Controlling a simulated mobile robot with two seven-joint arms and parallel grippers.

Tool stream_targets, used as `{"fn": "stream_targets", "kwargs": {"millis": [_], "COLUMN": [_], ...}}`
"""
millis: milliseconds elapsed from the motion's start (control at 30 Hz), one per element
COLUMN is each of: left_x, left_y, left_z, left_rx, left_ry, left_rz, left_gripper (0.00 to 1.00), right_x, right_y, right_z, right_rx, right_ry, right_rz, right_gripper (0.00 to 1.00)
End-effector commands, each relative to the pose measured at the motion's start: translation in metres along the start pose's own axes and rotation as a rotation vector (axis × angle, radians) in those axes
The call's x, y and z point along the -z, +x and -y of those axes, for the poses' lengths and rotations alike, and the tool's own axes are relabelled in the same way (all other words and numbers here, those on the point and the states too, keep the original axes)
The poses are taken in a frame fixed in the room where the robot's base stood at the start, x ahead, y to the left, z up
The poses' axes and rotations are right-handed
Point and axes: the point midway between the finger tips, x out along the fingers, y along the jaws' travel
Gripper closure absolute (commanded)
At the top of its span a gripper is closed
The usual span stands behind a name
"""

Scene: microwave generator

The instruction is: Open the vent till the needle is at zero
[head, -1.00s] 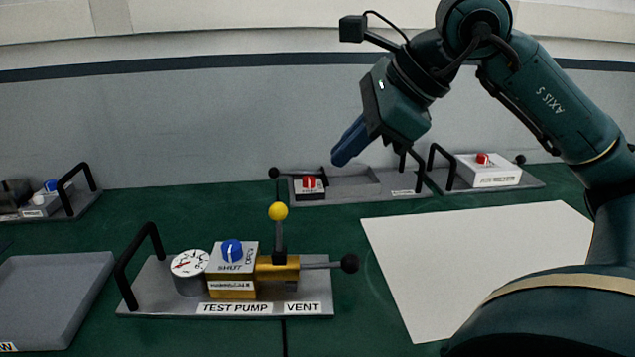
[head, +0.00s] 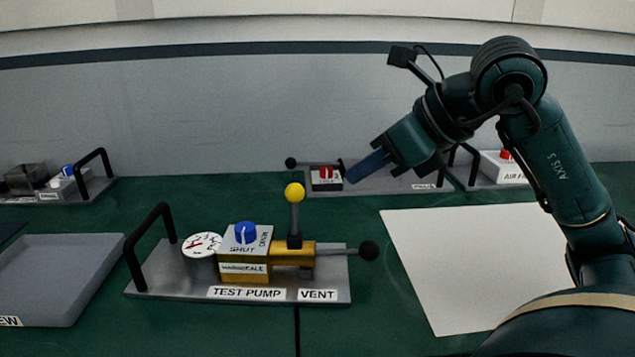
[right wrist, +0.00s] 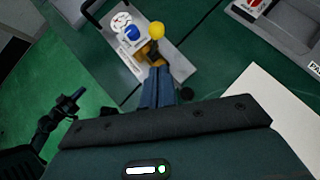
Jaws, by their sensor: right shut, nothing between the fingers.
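The test pump (head: 240,292) stands on its grey plate in the middle of the head view. On it are a round white gauge (head: 202,245) with a red needle, whose reading is too small to tell, and a blue vent knob (head: 246,232) marked SHUT and OPEN. A brass body (head: 292,254) carries an upright lever with a yellow ball (head: 294,193). My right gripper (head: 351,178) is shut and empty, in the air above and to the right of the pump. In the right wrist view its fingers (right wrist: 157,88) point towards the pump and blue knob (right wrist: 132,32).
A black carrying handle (head: 150,240) rises at the pump plate's left end, and a black-knobbed rod (head: 369,250) sticks out right. A grey tray (head: 60,275) lies left, a white sheet (head: 465,265) right. Other units with red knobs (head: 326,172) stand behind.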

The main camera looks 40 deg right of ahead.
Motion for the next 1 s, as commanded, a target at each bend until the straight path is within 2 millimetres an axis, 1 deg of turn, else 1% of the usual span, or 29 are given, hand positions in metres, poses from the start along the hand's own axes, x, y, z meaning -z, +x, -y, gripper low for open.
{"fn": "stream_targets", "kwargs": {"millis": [33,200,267,433,633,1000], "left_x": [0.002,-0.001,0.002,-0.001,-0.005,-0.002], "left_y": [0.000,0.005,0.005,0.009,0.012,0.014], "left_z": [-0.002,-0.005,-0.007,-0.008,-0.009,-0.009], "left_rx": [-0.003,-0.014,-0.017,-0.024,-0.025,-0.026], "left_ry": [-0.002,-0.005,-0.007,-0.017,-0.022,-0.021], "left_rz": [0.005,0.030,0.038,0.067,0.085,0.079], "left_gripper": [1.00,1.00,1.00,1.00,1.00,1.00], "right_x": [-0.001,-0.001,-0.006,-0.013,-0.017,-0.017], "right_y": [0.011,0.048,0.055,0.073,0.085,0.086], "right_z": [-0.001,-0.001,-0.001,0.000,0.000,0.000], "right_rx": [-0.005,-0.006,-0.003,-0.004,0.000,-0.001], "right_ry": [0.001,0.000,0.000,0.000,-0.002,0.000], "right_rz": [-0.004,-0.002,0.001,0.000,0.000,-0.001], "right_gripper": [1.00,1.00,1.00,1.00,1.00,1.00]}}
